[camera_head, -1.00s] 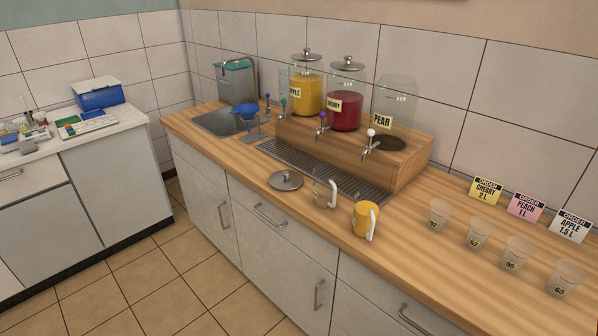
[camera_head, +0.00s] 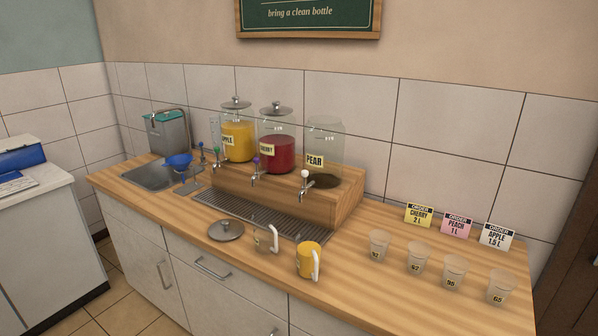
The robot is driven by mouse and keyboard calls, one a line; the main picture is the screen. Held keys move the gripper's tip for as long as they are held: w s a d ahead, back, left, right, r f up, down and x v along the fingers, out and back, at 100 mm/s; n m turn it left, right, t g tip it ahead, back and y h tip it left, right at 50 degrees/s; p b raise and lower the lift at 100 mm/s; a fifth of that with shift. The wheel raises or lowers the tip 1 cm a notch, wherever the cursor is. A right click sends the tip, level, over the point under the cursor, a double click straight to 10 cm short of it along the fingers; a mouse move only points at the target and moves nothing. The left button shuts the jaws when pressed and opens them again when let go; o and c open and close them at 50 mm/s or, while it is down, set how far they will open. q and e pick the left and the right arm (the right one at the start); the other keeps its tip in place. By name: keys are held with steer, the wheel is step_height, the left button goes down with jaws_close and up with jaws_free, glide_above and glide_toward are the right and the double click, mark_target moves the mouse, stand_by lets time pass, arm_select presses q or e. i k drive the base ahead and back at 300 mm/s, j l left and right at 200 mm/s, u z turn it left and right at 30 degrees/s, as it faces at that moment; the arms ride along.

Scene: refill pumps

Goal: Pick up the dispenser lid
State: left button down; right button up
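A grey metal dispenser lid (camera_head: 226,230) with a knob on top lies on the wooden counter, in front of the drip grate and left of the clear jug. The pear dispenser (camera_head: 325,149) on the wooden stand is open at the top and looks empty. The apple dispenser (camera_head: 238,140), with yellow juice, and the cherry dispenser (camera_head: 277,149), with red juice, each have a similar lid on. Neither of my grippers shows in the head view.
A clear jug (camera_head: 265,240) and a yellow-filled jug (camera_head: 308,260) stand right of the lid. Several cups (camera_head: 418,257) and order cards (camera_head: 456,226) occupy the right. A blue funnel (camera_head: 180,162) is near the sink (camera_head: 158,176). The grate (camera_head: 250,210) is clear.

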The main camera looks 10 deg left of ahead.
mark_target(227, 229)
steer(key=i+j+z, duration=0.1)
steer(key=j, duration=0.25)
steer(key=i+j, duration=0.15)
steer(key=j, duration=0.2)
steer(key=i+j+z, duration=0.15)
steer(key=j, duration=0.55)
steer(key=i+z, duration=0.05)
